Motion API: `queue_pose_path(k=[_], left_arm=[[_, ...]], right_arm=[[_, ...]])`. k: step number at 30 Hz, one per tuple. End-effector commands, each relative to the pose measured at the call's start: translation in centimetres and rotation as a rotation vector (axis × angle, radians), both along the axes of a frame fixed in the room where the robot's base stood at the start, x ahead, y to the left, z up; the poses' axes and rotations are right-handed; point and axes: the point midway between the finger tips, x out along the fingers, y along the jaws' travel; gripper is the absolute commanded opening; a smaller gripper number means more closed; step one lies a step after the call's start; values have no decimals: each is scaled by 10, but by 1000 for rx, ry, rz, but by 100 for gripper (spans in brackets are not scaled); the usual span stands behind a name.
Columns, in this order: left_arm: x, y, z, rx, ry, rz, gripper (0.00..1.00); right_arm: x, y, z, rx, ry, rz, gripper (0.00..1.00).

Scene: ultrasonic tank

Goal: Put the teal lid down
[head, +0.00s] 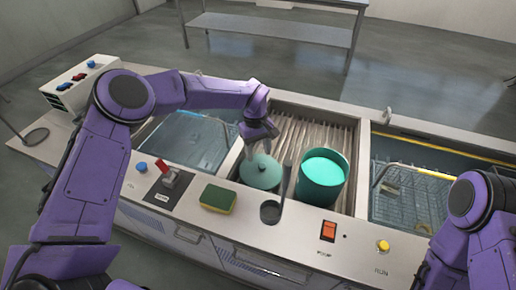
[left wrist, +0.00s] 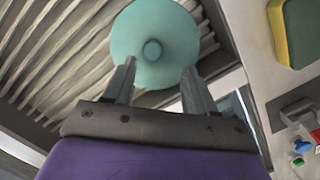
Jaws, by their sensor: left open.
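The round teal lid (head: 261,171) lies on the ribbed drainboard (head: 303,127) in the middle of the counter, with a small knob at its centre. It also shows in the left wrist view (left wrist: 178,35). My left gripper (head: 257,137) is just above the lid's far side. In the left wrist view the two fingers (left wrist: 158,80) are apart, with nothing between them, and the knob shows just beyond their tips. A teal pot (head: 322,180), without a cover, stands to the right of the lid. My right arm shows at the right edge; its gripper is out of view.
A green and yellow sponge (head: 217,198) lies on the front ledge. A dark round holder with an upright handle (head: 271,211) stands near the lid. A tank with a wire basket (head: 408,195) is at right, another basin (head: 188,140) at left. Switches line the front.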

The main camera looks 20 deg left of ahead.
Motion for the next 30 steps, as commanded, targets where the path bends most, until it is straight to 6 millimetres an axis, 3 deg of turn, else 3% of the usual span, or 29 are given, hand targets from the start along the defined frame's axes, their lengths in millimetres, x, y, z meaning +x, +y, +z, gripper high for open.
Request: queue_pose_path(k=[4, 5, 15, 18, 22, 30], left_arm=[[0, 0, 18, 2, -2, -1, 56], [2, 1, 19, 1, -4, 0, 56], [11, 9, 103, -1, -4, 2, 56], [13, 11, 119, 1, -2, 1, 56], [14, 12, 130, 0, -1, 0, 56], [14, 12, 131, 0, 0, 0, 56]], right_arm=[[0, 0, 11, 0, 0, 0, 43], [0, 0, 5, 0, 0, 0, 43], [0, 0, -15, 0, 0, 0, 43], [0, 0, -15, 0, 0, 0, 43], [0, 0, -16, 0, 0, 0, 43], [0, 0, -15, 0, 0, 0, 43]])
